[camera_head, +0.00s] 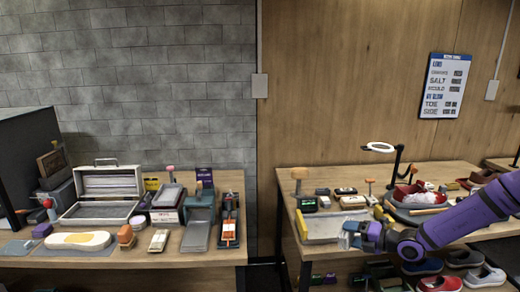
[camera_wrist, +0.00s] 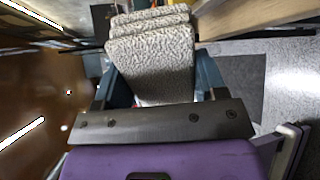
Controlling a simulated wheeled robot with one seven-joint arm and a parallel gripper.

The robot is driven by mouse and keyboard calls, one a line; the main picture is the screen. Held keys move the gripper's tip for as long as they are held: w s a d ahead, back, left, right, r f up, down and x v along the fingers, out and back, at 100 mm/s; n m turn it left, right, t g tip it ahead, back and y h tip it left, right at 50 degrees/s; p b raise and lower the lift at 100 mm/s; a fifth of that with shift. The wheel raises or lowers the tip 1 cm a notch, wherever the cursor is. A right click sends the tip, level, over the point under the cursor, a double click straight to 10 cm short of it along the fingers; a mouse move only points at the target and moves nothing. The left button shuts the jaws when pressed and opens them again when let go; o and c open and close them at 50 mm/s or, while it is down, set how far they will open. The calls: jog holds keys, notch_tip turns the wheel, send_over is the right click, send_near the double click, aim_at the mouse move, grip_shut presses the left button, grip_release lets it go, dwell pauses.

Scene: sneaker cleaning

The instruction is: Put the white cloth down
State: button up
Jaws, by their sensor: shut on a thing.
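The white cloth (camera_wrist: 152,62) is a folded, textured grey-white bundle in several layers, held between the two blue-grey fingers in the wrist view. My gripper (camera_head: 358,236) is shut on it. In the head view, my purple arm reaches in from the right, and the gripper is by the front edge of the right wooden table (camera_head: 290,222), at the right end of a shallow grey tray (camera_head: 325,232). The cloth is small there and partly hidden by the gripper. I cannot tell whether it touches the tray or the table.
A lamp (camera_head: 380,147) and red shoes (camera_head: 408,195) on a mat stand behind my arm. Small boxes and brushes line the table's back. Shoes (camera_head: 485,277) lie below. The left table (camera_head: 200,255) holds an open case (camera_head: 108,190) and several tools; a gap separates the tables.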

jog(key=shift+a+r+m+t+h, duration=0.2)
jog(key=shift+a+m+t+h, duration=0.1)
jog(key=shift+m+t+h, duration=0.15)
jog(key=shift+w+m+t+h, duration=0.1)
jog(key=shift+m+t+h, duration=0.65)
jog(key=shift+m, duration=0.1)
jog(key=shift+d+f+m+t+h, duration=0.15)
jog(key=shift+d+m+t+h, duration=0.1)
jog(key=shift+m+t+h, duration=0.25)
jog(key=shift+d+f+m+t+h, duration=0.2)
jog(key=shift+m+t+h, duration=0.1)
jog(key=shift+m+h, duration=0.35)
